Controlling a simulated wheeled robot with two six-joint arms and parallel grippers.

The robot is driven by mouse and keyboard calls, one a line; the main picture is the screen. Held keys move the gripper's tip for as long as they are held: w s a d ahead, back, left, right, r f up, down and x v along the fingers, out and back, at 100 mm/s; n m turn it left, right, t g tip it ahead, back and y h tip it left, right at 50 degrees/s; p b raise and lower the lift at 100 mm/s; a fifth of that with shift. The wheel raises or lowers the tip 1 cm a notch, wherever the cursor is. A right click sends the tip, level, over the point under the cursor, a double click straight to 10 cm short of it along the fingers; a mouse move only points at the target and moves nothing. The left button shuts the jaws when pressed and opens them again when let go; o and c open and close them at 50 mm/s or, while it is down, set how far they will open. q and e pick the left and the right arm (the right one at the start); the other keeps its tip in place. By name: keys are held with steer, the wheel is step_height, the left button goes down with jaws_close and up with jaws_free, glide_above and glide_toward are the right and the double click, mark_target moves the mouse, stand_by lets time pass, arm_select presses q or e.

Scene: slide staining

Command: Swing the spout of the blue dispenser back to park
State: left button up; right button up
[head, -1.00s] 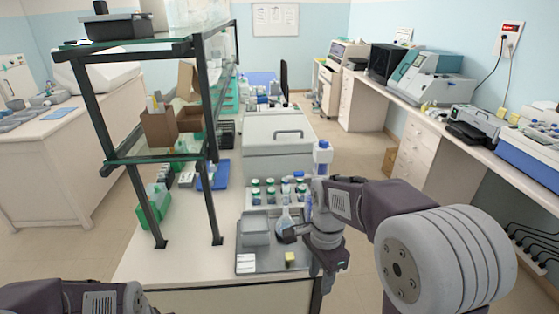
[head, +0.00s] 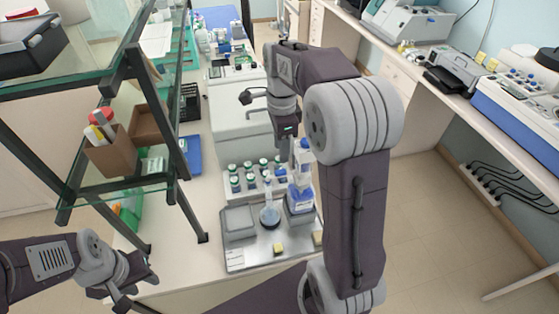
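The blue dispenser (head: 300,203) stands upright at the right of the grey tray (head: 240,262), with a white and blue top (head: 302,152). Its spout is too small to make out, so I cannot tell which way it points.
A rack of green-capped bottles (head: 250,178) stands behind the flask. A grey container (head: 238,221) and a yellow block (head: 279,248) are on the tray. The white box (head: 228,125) stands behind. A glass shelf frame (head: 172,120) rises at the left.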

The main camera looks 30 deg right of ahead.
mark_target(280, 171)
steer(key=f, duration=0.5)
steer(key=w+f+p, duration=0.1)
steer(key=f, duration=0.2)
steer(key=shift+f, duration=0.2)
steer(key=shift+s+f, duration=0.25)
steer(key=shift+f, duration=0.3)
steer(key=shift+w, duration=0.15)
steer(key=shift+c, duration=1.2)
jaws_close()
